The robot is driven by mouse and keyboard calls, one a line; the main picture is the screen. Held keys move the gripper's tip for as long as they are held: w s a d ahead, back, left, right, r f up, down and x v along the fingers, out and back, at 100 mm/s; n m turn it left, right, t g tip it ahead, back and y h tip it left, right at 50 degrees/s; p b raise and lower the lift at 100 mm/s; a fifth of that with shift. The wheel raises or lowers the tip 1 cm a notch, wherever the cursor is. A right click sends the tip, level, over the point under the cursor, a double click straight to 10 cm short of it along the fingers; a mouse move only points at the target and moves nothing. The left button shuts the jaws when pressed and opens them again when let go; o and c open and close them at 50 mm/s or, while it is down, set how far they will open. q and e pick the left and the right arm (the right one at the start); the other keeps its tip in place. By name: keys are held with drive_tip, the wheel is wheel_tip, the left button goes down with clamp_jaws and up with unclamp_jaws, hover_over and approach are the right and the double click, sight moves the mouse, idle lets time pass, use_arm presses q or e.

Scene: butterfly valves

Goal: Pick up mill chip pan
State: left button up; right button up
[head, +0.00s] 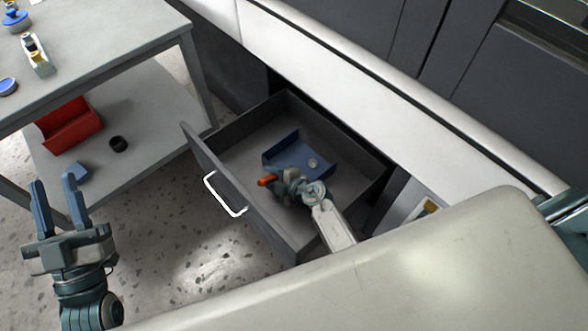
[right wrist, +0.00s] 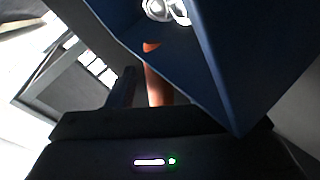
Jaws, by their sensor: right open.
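The blue chip pan (head: 306,151) lies inside the pulled-out drawer, with a small pale metallic curl (head: 313,163) in it. In the right wrist view the pan's blue wall (right wrist: 262,50) is close and large. An orange bar (head: 267,181), apparently the pan's handle, sticks out beside my right gripper (head: 284,180); it also shows in the right wrist view (right wrist: 156,85), by a dark finger. My right gripper is open, low in the drawer at the pan's near side; its fingertips are partly hidden. My left gripper (head: 55,182) is open and empty at far left, away from the pan.
The grey drawer (head: 240,155) has a front panel with a white handle (head: 224,195). A grey two-level table (head: 110,45) stands at left, with a red bin (head: 68,125), a blue block (head: 76,170) and a black ring (head: 118,144) on its lower shelf. A pale machine ledge (head: 370,80) runs behind.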

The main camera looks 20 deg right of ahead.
clamp_jaws()
drive_tip(key=shift+w, duration=0.1)
drive_tip(key=shift+r, duration=0.15)
idle(0.3)
